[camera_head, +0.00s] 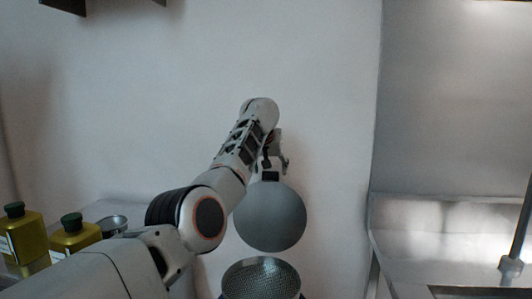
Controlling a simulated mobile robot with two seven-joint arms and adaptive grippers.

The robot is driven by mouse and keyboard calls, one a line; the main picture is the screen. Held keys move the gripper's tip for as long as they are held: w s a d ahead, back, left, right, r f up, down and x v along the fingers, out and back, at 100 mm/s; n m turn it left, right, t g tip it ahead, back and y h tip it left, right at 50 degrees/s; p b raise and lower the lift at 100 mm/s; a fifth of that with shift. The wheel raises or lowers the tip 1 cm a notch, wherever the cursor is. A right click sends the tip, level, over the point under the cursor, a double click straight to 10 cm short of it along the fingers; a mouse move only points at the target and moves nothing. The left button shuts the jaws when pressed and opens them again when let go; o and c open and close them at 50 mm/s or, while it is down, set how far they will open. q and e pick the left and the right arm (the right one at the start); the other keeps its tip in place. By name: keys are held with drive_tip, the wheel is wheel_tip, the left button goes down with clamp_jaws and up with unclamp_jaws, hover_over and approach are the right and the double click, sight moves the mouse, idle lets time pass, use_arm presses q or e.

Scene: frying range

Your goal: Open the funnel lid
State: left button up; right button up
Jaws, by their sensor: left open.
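The funnel (232,272) stands at the bottom centre, with a mesh-like inner surface; its lower part is cut off by the frame. Its lid (270,216) is a round grey disc that stands raised above the funnel, its flat face toward me, with a small dark tab at its top edge. The funnel's mouth shows uncovered below it. My left gripper (276,163) is open just above the lid's tab. Whether a finger touches the tab I cannot tell. My left arm comes in from the lower left. My right gripper is not in view.
Two yellow-green bottles (23,239) with dark green caps and a small metal container (112,225) stand at the lower left, near my arm. A metal range (455,215) with a backsplash fills the right side. The pale wall behind the lid is bare.

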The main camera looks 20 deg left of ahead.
use_arm(q)
drive_tip(key=v, duration=1)
drive_tip(key=shift+s, duration=0.2)
drive_tip(key=shift+d, duration=0.1)
